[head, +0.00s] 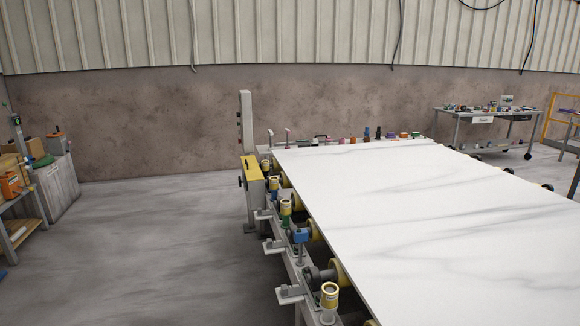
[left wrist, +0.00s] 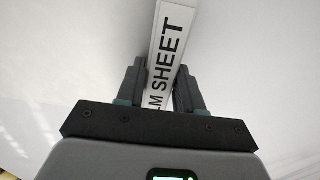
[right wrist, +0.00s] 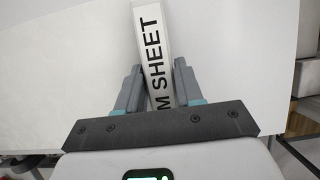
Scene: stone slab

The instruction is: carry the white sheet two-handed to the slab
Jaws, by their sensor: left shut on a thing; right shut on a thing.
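The white slab (head: 420,210) with faint grey veins lies flat on a roller table in the head view. Neither gripper shows there. In the left wrist view my left gripper (left wrist: 160,75) is shut on a white strip of the sheet (left wrist: 168,32), which bears black letters ending in "SHEET". In the right wrist view my right gripper (right wrist: 158,75) is shut on a like lettered strip of the sheet (right wrist: 149,25). A broad plain white surface lies behind the strip in both wrist views; I cannot tell for sure whether it is sheet or slab.
The roller table's near left side carries yellow rollers (head: 315,230) and clamp brackets (head: 290,293). A yellow box (head: 252,168) and a post (head: 246,120) stand at its far left corner. A grey worktable (head: 487,116) stands back right.

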